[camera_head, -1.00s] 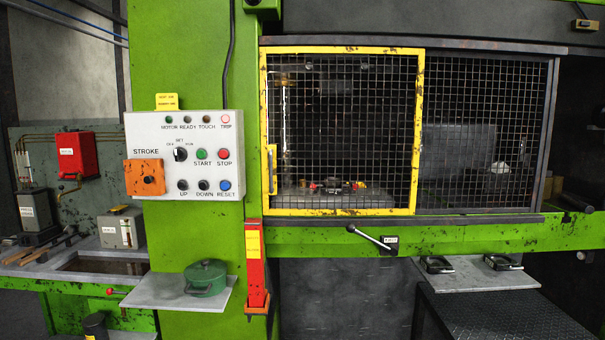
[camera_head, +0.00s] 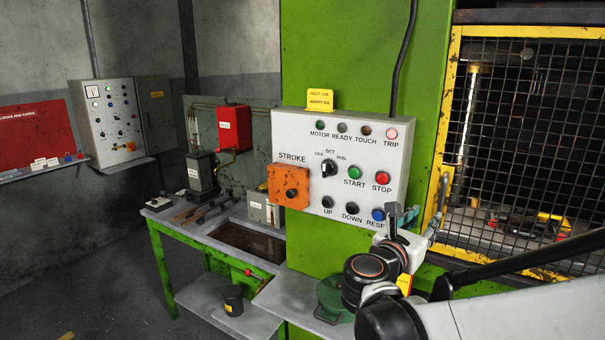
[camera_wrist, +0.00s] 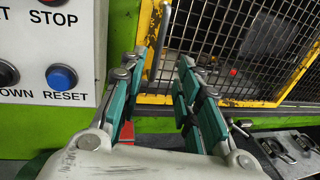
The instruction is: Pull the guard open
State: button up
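The guard (camera_head: 452,95) is a yellow-framed black mesh panel at the right of the head view. It also shows in the wrist view (camera_wrist: 262,101), and it looks shut across the press opening. Its upright bar handle (camera_head: 441,200) is on the left frame edge. My gripper (camera_head: 412,214) is beside this handle, low at the right of the control panel. In the wrist view my gripper (camera_wrist: 166,62) is open, with green-padded fingers pointing at the guard. The handle bar (camera_wrist: 162,38) appears between the fingertips; I cannot tell whether it touches them.
The control panel (camera_head: 296,130) with buttons is close left of my gripper. A workbench (camera_head: 187,232) and wall cabinet (camera_head: 112,125) are farther left.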

aim_at(440, 201)
jog(key=b+x, duration=0.1)
jog(key=x, duration=0.6)
jog(key=b+x, duration=0.1)
jog(key=x, duration=0.5)
jog(key=shift+w+d+r, duration=0.2)
jog(key=shift+w+d, duration=0.05)
grip_shut()
